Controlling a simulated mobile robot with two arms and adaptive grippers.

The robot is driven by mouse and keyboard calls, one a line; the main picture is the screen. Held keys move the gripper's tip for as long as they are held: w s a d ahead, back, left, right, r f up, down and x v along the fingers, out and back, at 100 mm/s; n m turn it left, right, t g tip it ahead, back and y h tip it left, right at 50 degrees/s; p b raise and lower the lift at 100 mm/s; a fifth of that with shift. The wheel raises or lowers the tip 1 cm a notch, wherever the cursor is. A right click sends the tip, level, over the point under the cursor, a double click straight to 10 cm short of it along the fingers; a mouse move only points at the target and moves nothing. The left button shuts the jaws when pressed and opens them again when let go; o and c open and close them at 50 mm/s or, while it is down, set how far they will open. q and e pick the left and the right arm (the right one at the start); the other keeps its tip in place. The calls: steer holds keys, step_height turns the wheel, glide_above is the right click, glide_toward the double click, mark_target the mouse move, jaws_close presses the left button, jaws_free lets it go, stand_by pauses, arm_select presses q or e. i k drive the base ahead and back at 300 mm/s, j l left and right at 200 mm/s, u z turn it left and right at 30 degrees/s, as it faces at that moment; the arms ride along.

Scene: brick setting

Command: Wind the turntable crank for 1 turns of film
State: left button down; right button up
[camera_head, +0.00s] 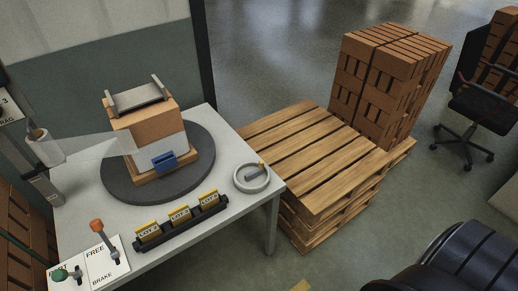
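The turntable (118,186) is a dark grey disc on the white table (228,150). It bears a block of bricks (150,124) on a wooden base, with a grey bracket on top and a blue clip (164,160) in front. Pale translucent film (105,146) runs from a roll (42,148) on a post at left to the block, whose lower part looks wrapped. Neither gripper shows.
An orange-knobbed lever (98,228) stands by a "FREE/BRAKE" plate; a green-knobbed lever (62,274) is beside it. A black rack (182,223) holds yellow lot tags along the table's front. Wooden pallets (310,160) and stacked bricks (385,85) stand right of the table, with open floor beyond.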

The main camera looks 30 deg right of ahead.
mark_target(250, 177)
steer(key=k+z, duration=0.1)
steer(key=z, duration=0.7)
